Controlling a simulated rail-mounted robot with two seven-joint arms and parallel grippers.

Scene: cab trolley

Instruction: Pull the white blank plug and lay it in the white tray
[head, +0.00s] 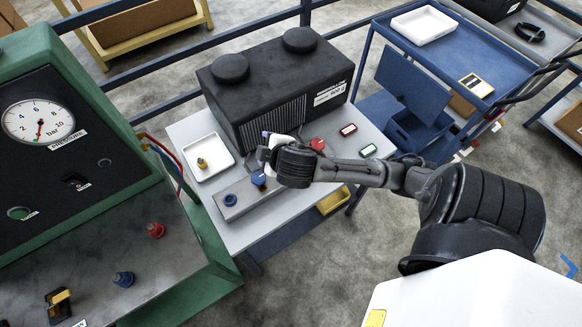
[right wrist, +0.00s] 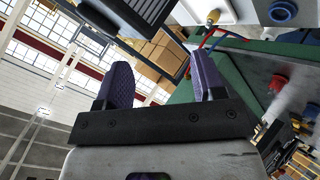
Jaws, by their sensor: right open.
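The white tray (head: 188,153) lies on the grey trolley top, left of the black ribbed unit. I cannot make out a white blank plug in either view. A grey block (head: 244,196) in front of the tray carries a blue ring (head: 230,200) and a blue fitting (head: 259,178). My right gripper (head: 265,146) hovers over the block's right end. Its purple-padded fingers (right wrist: 160,82) are open with nothing between them. My left gripper is out of view.
The black ribbed unit (head: 275,85) stands behind my right gripper. A red knob (head: 317,144) and red and green labelled pieces are to the right. A green gauge console (head: 120,150) stands left. Another white tray (head: 424,26) sits on the blue cart (head: 400,45).

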